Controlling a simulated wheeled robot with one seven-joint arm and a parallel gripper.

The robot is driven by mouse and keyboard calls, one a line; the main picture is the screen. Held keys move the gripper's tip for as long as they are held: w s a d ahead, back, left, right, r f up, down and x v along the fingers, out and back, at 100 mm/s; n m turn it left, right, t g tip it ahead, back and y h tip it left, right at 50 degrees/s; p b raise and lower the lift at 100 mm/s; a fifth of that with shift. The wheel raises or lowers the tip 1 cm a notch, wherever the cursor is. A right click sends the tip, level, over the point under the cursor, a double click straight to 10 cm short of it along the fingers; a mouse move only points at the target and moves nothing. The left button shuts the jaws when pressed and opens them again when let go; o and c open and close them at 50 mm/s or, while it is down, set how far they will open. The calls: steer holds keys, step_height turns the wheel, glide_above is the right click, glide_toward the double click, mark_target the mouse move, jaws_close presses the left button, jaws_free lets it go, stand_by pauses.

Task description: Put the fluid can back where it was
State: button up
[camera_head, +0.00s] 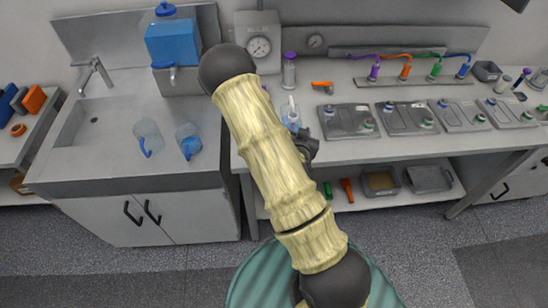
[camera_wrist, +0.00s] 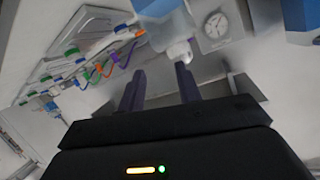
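A translucent bottle with pale blue contents and a white top (camera_head: 291,117), perhaps the fluid can, stands on the bench, partly hidden behind my arm. In the wrist view the same-looking bottle (camera_wrist: 163,27) is upside down in the picture, its white top close to the right fingertip. My gripper (camera_wrist: 158,75) has its two dark fingers apart with a gap between them. The bottle seems to be beyond the fingers, not between them; I cannot tell if it touches one. In the head view my arm hides most of the gripper.
A blue water dispenser (camera_head: 172,42) stands behind the sink (camera_head: 85,128). A purple-capped bottle (camera_head: 289,72), a gauge (camera_head: 259,47), grey test trays (camera_head: 347,121) and coloured cables (camera_head: 405,66) occupy the bench.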

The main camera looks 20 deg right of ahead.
steer(key=s+a+r+n+g+y, duration=0.6)
steer(key=s+a+r+n+g, duration=0.2)
steer(key=s+a+r, duration=0.4)
steer(key=s+a+g, duration=0.1)
steer(key=s+a, duration=0.2)
steer(key=s, duration=0.1)
steer(key=shift+a+n+g+y, duration=0.25)
steer(key=shift+n+g+y, duration=0.05)
steer(key=shift+g+y, duration=0.1)
